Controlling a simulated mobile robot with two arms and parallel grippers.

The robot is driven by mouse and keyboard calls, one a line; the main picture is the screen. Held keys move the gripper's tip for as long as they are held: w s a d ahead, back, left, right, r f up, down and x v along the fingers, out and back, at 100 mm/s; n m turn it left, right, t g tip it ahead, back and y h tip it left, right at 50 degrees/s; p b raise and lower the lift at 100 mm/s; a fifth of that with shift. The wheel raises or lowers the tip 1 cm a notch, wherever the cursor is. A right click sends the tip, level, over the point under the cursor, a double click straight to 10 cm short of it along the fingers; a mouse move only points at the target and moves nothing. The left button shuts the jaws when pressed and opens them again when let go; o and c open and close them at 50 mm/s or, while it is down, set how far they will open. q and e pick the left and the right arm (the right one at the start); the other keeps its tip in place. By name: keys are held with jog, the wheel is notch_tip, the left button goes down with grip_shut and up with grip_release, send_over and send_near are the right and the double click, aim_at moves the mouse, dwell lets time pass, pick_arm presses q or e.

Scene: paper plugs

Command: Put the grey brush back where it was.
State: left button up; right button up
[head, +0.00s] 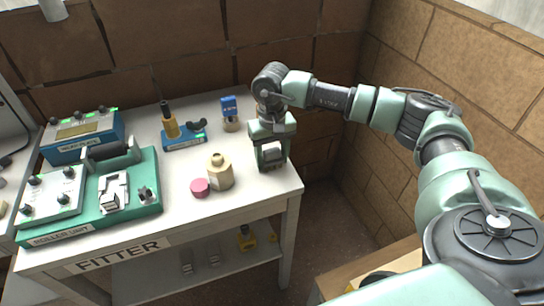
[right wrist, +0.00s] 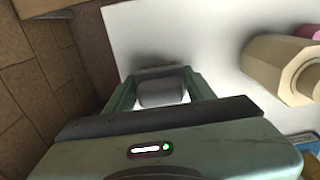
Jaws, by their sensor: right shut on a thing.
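My right gripper (head: 271,163) points down over the right end of the white table. It is shut on a short grey piece, which I take to be the grey brush (head: 271,152). In the right wrist view the brush (right wrist: 162,91) shows as a rounded grey body between the two fingers (right wrist: 160,88). Its lower end is hard to see, and I cannot tell whether it touches the table. A beige faceted bottle (head: 220,174) with an open-looking neck stands left of the gripper. A pink cap (head: 200,188) lies beside that bottle. My left gripper is not in view.
Behind stand a blue-topped bottle (head: 230,116) and a blue holder (head: 184,139) with a yellow, black-topped bottle (head: 170,122). A green roller unit (head: 120,211) and a blue meter box (head: 83,140) fill the left. The white table (head: 255,196) is bare near its front right corner.

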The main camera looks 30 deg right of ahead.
aim_at(272, 150)
jog(key=o, duration=1.3)
jog(key=shift+r, duration=0.25)
notch_tip(272, 150, up, 12)
jog(key=shift+f+b, duration=0.1)
jog(key=shift+b, duration=0.7)
